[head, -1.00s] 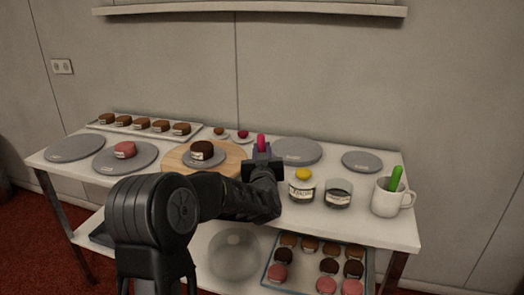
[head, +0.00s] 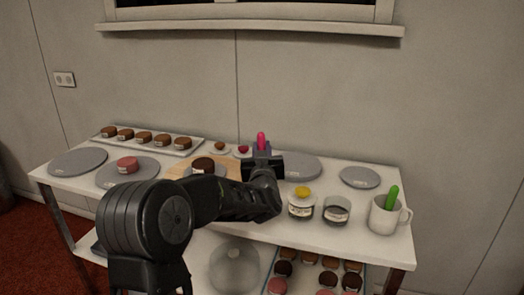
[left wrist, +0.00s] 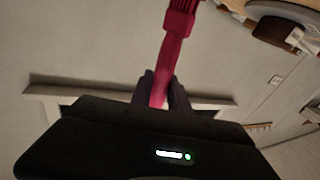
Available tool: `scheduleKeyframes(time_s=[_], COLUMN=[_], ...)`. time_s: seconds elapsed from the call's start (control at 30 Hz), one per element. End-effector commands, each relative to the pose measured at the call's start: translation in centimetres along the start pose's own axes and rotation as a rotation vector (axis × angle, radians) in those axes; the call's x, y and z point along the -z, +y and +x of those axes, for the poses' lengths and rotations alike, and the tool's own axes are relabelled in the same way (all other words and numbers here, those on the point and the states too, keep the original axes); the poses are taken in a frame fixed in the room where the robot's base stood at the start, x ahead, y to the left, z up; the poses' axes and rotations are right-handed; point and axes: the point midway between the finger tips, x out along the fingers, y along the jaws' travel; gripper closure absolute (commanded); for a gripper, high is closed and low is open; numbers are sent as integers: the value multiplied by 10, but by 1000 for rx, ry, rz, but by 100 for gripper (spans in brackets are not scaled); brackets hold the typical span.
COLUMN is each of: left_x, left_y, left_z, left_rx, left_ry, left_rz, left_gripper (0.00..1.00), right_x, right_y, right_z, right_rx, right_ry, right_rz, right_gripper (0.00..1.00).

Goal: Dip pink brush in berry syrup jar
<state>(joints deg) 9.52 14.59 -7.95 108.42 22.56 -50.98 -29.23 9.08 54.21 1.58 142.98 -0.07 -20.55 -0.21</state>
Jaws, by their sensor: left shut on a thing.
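The pink brush (head: 261,140) is in my left gripper (head: 262,155), its pink end upright above the fingers in the head view. In the left wrist view the brush (left wrist: 177,30) runs up from between the shut fingers (left wrist: 160,90). Its lower part is hidden behind the gripper in the head view. Two small labelled glass jars stand right of the gripper: one jar (head: 300,211) has a yellow top, the other jar (head: 337,212) holds something dark. The labels are too small to read, so I cannot tell which is berry syrup. The brush is apart from both.
A white mug (head: 383,220) with a green-handled tool (head: 392,196) stands at the right end. Grey turntables (head: 360,177) and a cake tray (head: 188,152) lie along the table. Small dishes sit behind the gripper.

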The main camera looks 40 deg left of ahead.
Motion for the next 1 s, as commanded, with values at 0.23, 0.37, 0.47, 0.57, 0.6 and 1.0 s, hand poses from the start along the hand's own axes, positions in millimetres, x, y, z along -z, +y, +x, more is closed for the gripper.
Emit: scheduleKeyframes(time_s=[0.23, 0.37, 0.47, 0.57, 0.6, 1.0], left_x=[0, 0, 0, 3, 6, 49], left_y=[0, 0, 0, 0, 1, 5], left_z=[0, 0, 0, 0, 0, 3], left_rx=[0, 0, 0, 0, 0, -1], left_ry=[1, 1, 1, 1, 1, 1], left_rz=[0, 0, 0, -1, -1, 0], left_gripper=[100, 100, 100, 100, 100, 100], right_x=[0, 0, 0, 0, 0, 0], right_y=[0, 0, 0, -1, -1, -13], right_z=[0, 0, 0, -2, -4, -33], right_rx=[0, 0, 0, 0, 0, 0], right_ry=[0, 0, 0, 0, 0, 0], right_rz=[0, 0, 0, 0, 0, 0], right_gripper=[64, 64, 64, 64, 64, 64])
